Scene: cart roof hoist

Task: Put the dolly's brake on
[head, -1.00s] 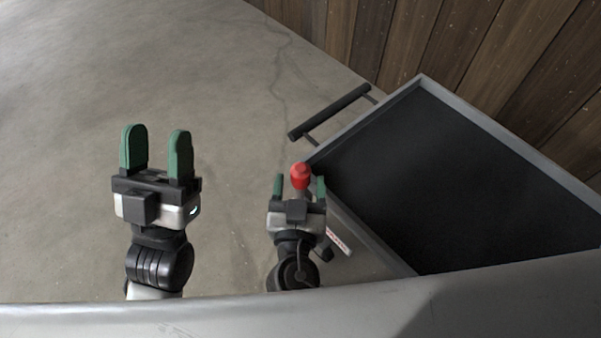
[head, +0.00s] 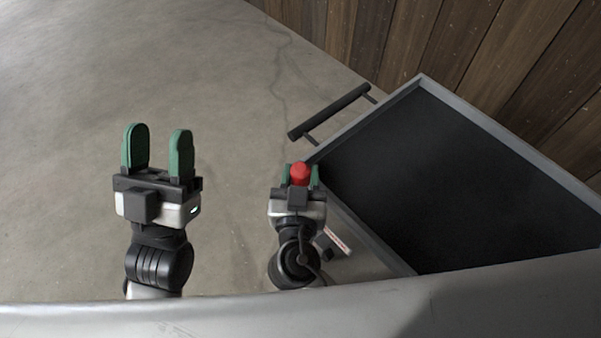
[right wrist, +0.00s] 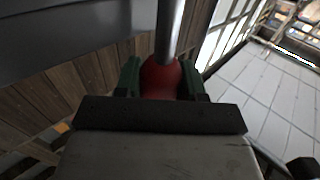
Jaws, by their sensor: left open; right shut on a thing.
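The dolly (head: 421,82) has a dark flat deck with a grey rim and stands at the right in the head view. The brake's red knob (head: 300,173) is at the dolly's near left corner. My right gripper (head: 301,178) is shut on the red knob, one green finger on each side. In the right wrist view the red knob (right wrist: 160,80) sits between the fingers, with a grey metal rod (right wrist: 169,30) running from it. My left gripper (head: 157,150) is open and empty above the floor, left of the dolly.
A black push handle (head: 330,112) sticks out from the dolly's left edge. A wooden plank wall (head: 400,40) stands behind the dolly. A small red and white label (head: 336,241) shows below the knob. The concrete floor (head: 90,70) at the left is clear.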

